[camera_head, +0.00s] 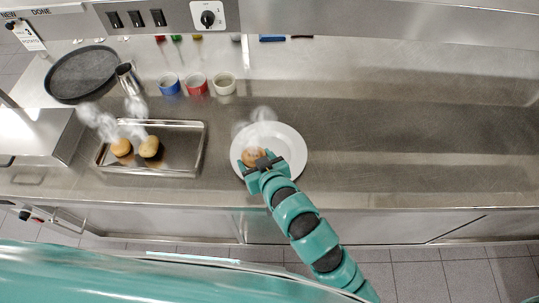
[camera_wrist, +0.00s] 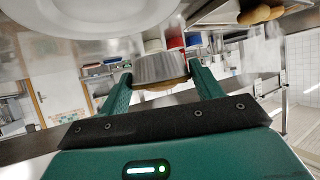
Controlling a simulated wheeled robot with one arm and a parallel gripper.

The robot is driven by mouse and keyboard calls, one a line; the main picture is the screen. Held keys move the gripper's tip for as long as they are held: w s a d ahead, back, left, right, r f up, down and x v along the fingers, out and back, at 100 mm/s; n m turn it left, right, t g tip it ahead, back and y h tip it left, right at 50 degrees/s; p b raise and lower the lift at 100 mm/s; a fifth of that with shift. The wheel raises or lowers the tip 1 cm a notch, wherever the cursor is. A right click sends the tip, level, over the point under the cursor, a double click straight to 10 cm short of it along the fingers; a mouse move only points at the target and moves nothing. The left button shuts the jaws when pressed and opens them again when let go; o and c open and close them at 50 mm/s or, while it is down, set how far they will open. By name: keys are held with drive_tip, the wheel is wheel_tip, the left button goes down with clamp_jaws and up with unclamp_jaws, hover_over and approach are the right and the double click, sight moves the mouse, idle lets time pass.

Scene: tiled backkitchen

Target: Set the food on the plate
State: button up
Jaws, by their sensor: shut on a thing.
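My gripper (camera_head: 257,163) is shut on a brown-topped muffin (camera_head: 252,155) over the left part of the white round plate (camera_head: 292,143). In the wrist view the muffin (camera_wrist: 160,67) shows a pale pleated side between the two green fingers of my gripper (camera_wrist: 160,74). I cannot tell how high the muffin is above the plate. Two more brown foods (camera_head: 121,147) (camera_head: 149,147) sit on the metal tray (camera_head: 185,160), with steam above them.
A metal jug (camera_head: 127,77) and a dark round pan (camera_head: 82,74) are at the back left. The steel counter (camera_head: 420,150) right of the plate is clear.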

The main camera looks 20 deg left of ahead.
sight(264, 151)
drive_tip(key=w+f+b, duration=0.1)
drive_tip(key=b, duration=0.1)
drive_tip(key=w+f+b, duration=0.1)
drive_tip(key=w+b, duration=0.1)
drive_tip(key=b, duration=0.1)
drive_tip(key=w+f+b, duration=0.1)
drive_tip(key=w+b, duration=0.1)
drive_tip(key=shift+w+d+f+b, duration=0.25)
drive_tip(key=shift+d+b, duration=0.05)
drive_tip(key=shift+w+d+f+b, duration=0.1)
drive_tip(key=shift+w+f+b, duration=0.55)
drive_tip(key=shift+b, duration=0.45)
drive_tip(key=shift+w+f+p, duration=0.15)
drive_tip(key=shift+w+p, duration=0.2)
drive_tip(key=shift+p, duration=0.25)
drive_tip(key=shift+w+d+f+p, duration=0.1)
drive_tip(key=shift+w+f+p, duration=0.25)
drive_tip(key=shift+w+f, duration=0.3)
drive_tip(key=shift+w+d+f+p, duration=0.1)
drive_tip(key=shift+w+f+p, duration=0.3)
drive_tip(key=shift+f, duration=0.4)
drive_tip(key=shift+w+f+p, duration=0.15)
drive_tip(key=shift+f+p, duration=0.2)
drive_tip(key=shift+f, duration=1.3)
drive_tip(key=shift+f, duration=0.1)
drive_tip(key=o, duration=0.6)
drive_tip(key=shift+r, duration=0.2)
